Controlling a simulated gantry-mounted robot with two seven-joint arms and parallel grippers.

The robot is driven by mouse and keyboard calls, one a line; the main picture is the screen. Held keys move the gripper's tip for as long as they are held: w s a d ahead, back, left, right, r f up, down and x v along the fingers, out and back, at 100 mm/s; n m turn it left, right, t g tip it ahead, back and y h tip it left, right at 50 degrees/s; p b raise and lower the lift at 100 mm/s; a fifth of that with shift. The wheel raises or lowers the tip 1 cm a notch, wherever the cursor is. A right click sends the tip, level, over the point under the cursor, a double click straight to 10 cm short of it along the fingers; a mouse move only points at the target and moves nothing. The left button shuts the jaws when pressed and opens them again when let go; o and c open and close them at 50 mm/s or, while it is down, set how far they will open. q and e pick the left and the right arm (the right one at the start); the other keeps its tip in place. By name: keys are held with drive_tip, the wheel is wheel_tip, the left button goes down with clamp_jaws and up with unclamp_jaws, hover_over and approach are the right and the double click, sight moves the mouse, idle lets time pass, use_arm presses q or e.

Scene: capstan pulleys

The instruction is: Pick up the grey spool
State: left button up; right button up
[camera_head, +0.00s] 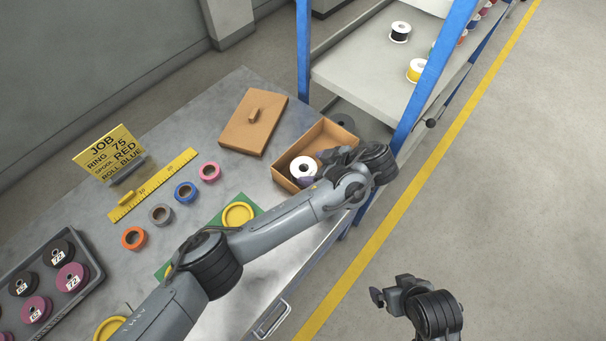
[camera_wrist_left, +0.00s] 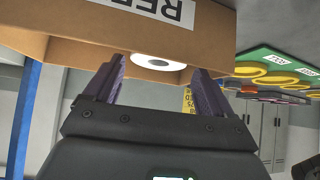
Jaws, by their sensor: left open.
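A spool with a white flange and dark centre hole (camera_head: 303,168) sits in the open cardboard box (camera_head: 283,181). Its winding colour is hard to make out. In the left wrist view the white flange (camera_wrist_left: 158,62) shows between my purple fingertips, beside the box wall (camera_wrist_left: 70,52). My left gripper (camera_head: 314,172) is open and at the box, right by the spool; its fingers also show in the wrist view (camera_wrist_left: 160,78). Part of the spool is hidden by the gripper. My right gripper (camera_head: 377,296) is over the floor, away from the table, its jaws unclear.
A box lid (camera_head: 254,121) lies beside the box. Orange, grey, blue and pink rolls (camera_head: 209,171) lie near a yellow ruler (camera_head: 154,185) and a job sign (camera_head: 107,154). A dark tray (camera_head: 42,290) stands at left. The rack (camera_head: 367,83) behind holds black and yellow spools.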

sight(303, 167)
use_arm(q)
drive_tip(key=shift+b+x, duration=0.3)
drive_tip(key=shift+x, duration=0.7)
drive_tip(key=shift+b+x, duration=0.65)
drive_tip(key=shift+x, duration=1.85)
drive_tip(key=shift+w+a+r, duration=0.1)
drive_tip(key=shift+w+r, duration=0.05)
drive_tip(key=shift+r, duration=0.05)
use_arm(e)
drive_tip(key=shift+a+f, duration=0.2)
drive_tip(key=shift+f, duration=1.05)
use_arm(q)
drive_tip(key=shift+c, duration=0.3)
drive_tip(key=c, duration=0.7)
drive_tip(key=shift+c, duration=0.6)
use_arm(e)
drive_tip(key=shift+d, duration=0.1)
use_arm(q)
drive_tip(key=shift+r, duration=0.1)
